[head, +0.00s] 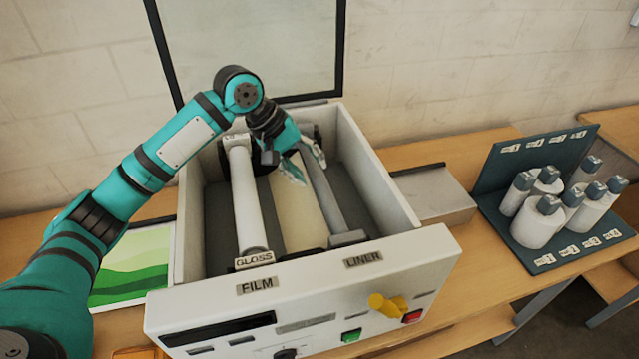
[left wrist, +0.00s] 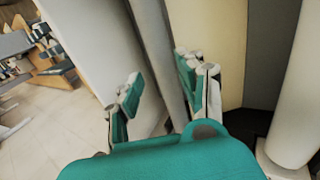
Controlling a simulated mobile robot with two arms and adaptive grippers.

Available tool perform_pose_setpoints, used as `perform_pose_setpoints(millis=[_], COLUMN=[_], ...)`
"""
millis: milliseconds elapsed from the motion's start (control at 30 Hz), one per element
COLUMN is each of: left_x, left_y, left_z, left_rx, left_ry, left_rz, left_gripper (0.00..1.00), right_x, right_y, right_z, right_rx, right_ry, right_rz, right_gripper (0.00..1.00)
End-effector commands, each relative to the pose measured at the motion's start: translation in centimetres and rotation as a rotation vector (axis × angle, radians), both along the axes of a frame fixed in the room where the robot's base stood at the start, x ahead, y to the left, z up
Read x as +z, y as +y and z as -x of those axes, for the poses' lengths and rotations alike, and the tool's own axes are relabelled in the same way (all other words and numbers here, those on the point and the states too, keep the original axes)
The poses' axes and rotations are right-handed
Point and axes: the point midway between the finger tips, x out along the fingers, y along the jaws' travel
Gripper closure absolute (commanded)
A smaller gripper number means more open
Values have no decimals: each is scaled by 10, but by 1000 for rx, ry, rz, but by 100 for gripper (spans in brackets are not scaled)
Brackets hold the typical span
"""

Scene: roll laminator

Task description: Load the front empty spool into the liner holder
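The laminator (head: 425,272) stands open, with its FILM label (head: 257,285) and LINER label (head: 363,259) on the front top edge. A bare grey spool (head: 325,195) lies lengthwise on the liner side, its near end by the block (head: 347,238) behind the LINER label. My left gripper (head: 305,162) is down inside the laminator at the far part of this spool, its fingers spread to either side. In the left wrist view the grey spool (left wrist: 167,45) runs between the teal fingers (left wrist: 160,95), with a gap at the left finger. My right gripper is out of view.
A white GLOSS roll (head: 244,195) lies on the film side. The raised lid (head: 250,45) is behind; side walls are close.

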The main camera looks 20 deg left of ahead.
Motion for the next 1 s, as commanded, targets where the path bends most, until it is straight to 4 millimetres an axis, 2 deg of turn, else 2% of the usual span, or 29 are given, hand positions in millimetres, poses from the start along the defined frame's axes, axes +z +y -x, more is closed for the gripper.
perform_pose_setpoints(millis=[133,300,867,1000], left_x=[24,39,43,48], left_y=[12,19,20,21], left_z=[7,12,13,-2], left_rx=[1,0,2,58], left_ry=[-4,-1,0,-5], left_rz=[0,0,1,15], left_gripper=[61,61,61,61], right_x=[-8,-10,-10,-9], right_y=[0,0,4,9], right_z=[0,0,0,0], right_rx=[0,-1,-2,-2], right_ry=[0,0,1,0], right_rz=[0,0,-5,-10], right_gripper=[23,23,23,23])
